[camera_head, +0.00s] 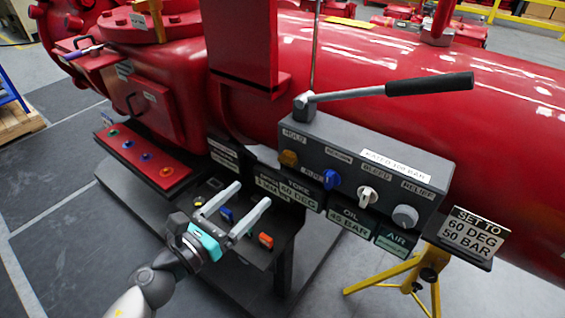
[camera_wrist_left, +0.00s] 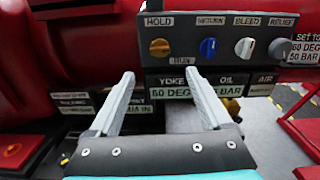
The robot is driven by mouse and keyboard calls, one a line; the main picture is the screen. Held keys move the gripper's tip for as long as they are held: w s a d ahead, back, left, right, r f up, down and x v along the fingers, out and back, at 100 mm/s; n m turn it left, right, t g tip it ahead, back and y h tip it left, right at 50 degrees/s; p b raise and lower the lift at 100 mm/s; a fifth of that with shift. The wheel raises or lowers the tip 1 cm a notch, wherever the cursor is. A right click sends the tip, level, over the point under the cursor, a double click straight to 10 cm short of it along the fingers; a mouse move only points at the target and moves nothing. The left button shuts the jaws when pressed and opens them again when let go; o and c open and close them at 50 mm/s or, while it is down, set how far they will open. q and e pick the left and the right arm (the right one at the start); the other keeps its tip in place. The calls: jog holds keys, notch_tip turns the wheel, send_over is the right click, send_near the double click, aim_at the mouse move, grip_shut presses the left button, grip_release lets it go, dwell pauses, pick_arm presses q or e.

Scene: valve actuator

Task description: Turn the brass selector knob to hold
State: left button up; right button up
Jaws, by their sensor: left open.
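The brass selector knob (camera_head: 288,158) is on the front of the grey control box (camera_head: 330,150), below the HOLD label, at the left end of a row of knobs. In the left wrist view the brass knob (camera_wrist_left: 160,48) shows between the HOLD label (camera_wrist_left: 158,21) above and a small, hard-to-read label below. Which way it points is hard to tell. My left gripper (camera_head: 252,192) is open and empty, below and left of the knob, apart from it. In the left wrist view its fingertips (camera_wrist_left: 161,74) lie just below the knob. My right gripper is not in view.
Right of the brass knob are a blue knob (camera_head: 331,179), a white knob (camera_head: 367,197) and a grey knob (camera_head: 405,216). A black-handled lever (camera_head: 430,84) extends above the box. Labelled displays (camera_head: 299,193) sit below. A sign (camera_head: 474,233) on a yellow stand is at right.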

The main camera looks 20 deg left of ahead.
aim_at(284, 163)
pick_arm(q)
jog(key=p+x, duration=0.2)
jog(key=x, duration=1)
jog(key=shift+w+d, duration=0.1)
jog(key=shift+w, duration=0.15)
grip_shut()
dwell(0.3)
